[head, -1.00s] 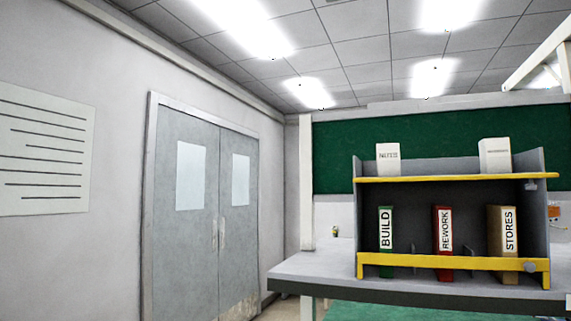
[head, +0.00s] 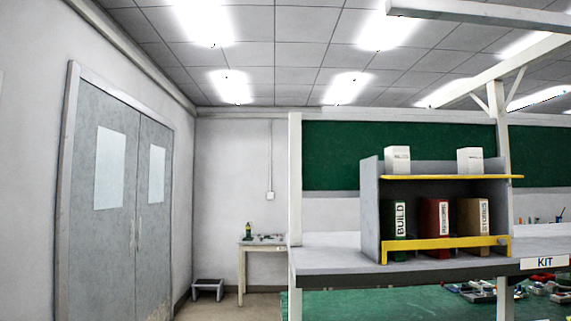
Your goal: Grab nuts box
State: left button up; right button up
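Two small white boxes stand on the top of a grey shelf unit (head: 370,211) with yellow rails. The left white box (head: 397,160) and the right white box (head: 470,161) both have small labels, too blurred now to read, so I cannot tell for sure which is the nuts box. Neither of my grippers shows in the head view.
The shelf unit stands on a grey bench (head: 330,265). It holds a green BUILD binder (head: 397,217), a red binder (head: 436,222) and a brown STORES binder (head: 474,222). A KIT sign (head: 544,263) is at right. A step stool (head: 207,290) and small table (head: 262,243) stand behind.

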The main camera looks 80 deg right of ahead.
aim_at(397, 158)
jog(key=i+l+z, duration=0.1)
jog(key=i+z, duration=0.35)
jog(key=i+j+z, duration=0.1)
jog(key=i+z, duration=0.35)
jog(key=i+j+z, duration=0.2)
jog(key=i+z, duration=0.25)
jog(key=k, duration=0.05)
